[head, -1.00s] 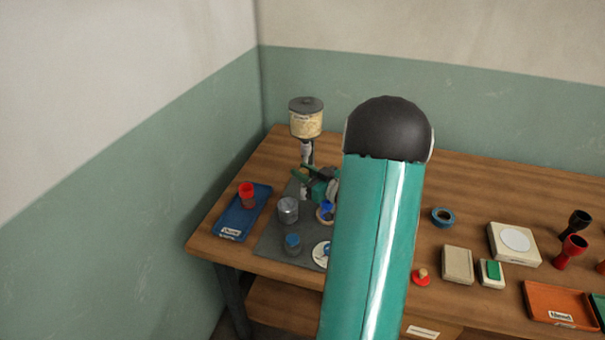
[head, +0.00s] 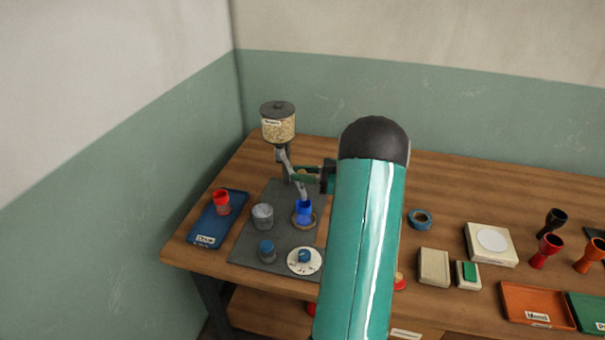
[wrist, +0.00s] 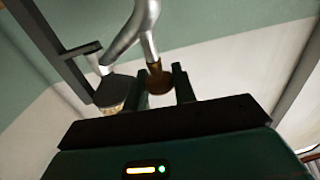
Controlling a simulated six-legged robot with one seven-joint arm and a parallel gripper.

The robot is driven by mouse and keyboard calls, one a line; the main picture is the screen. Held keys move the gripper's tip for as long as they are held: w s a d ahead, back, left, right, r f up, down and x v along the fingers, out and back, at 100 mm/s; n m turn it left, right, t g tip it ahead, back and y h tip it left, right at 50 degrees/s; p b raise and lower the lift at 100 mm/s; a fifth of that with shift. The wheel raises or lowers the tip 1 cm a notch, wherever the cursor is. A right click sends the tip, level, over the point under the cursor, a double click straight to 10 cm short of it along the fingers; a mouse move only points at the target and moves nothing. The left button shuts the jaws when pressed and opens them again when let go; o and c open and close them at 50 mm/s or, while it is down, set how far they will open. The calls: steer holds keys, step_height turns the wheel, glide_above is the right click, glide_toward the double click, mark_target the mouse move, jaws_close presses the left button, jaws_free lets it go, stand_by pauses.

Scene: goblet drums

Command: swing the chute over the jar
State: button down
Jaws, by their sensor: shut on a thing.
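A hopper (head: 278,128) with a dark lid and pale grains stands at the back left of the bench. A grey metal chute (head: 284,158) slants down from it, its lower end at or just above a blue goblet drum (head: 304,210). A grey, glassy-looking jar (head: 262,215) stands left of the blue drum, apart from the chute's end. My gripper (head: 308,177) is beside the chute. The wrist view shows its fingers (wrist: 162,85) shut on a brown knob (wrist: 158,78) attached to the silver chute tube (wrist: 138,30). My arm hides some of the bench.
A blue tray (head: 213,232) with a red goblet is at the left. A blue-topped pot (head: 266,251) and a white dial (head: 305,261) sit on the mat's front. Tape (head: 420,219), boxes, goblets and coloured trays are to the right.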

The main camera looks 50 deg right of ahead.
steer(key=shift+d, duration=0.1)
steer(key=c, duration=1.2)
jaws_free()
steer(key=v, duration=1.3)
steer(key=shift+s, duration=0.35)
steer(key=shift+d, duration=0.2)
